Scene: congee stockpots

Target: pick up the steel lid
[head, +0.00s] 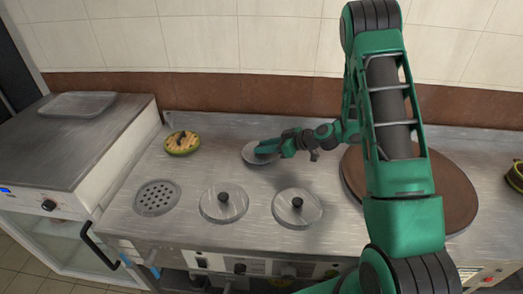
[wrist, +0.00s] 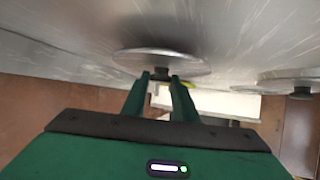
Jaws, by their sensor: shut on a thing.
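The steel lid (head: 250,156) is a round metal disc towards the back of the steel counter, partly covered by my gripper (head: 268,147). In the wrist view the lid (wrist: 128,60) fills the space just past my fingertips, and the picture appears upside down. My gripper (wrist: 160,80) is shut on the lid's dark knob, with one finger on each side. The lid looks about level. I cannot tell whether its rim touches the counter.
Two similar lids with black knobs, one left (head: 222,212) and one right (head: 297,219), sit nearer the counter's front. A large brown disc (head: 450,190) lies right, behind my arm. A perforated disc (head: 157,198) and a yellow round item (head: 182,147) lie left. A tray (head: 78,105) is far left.

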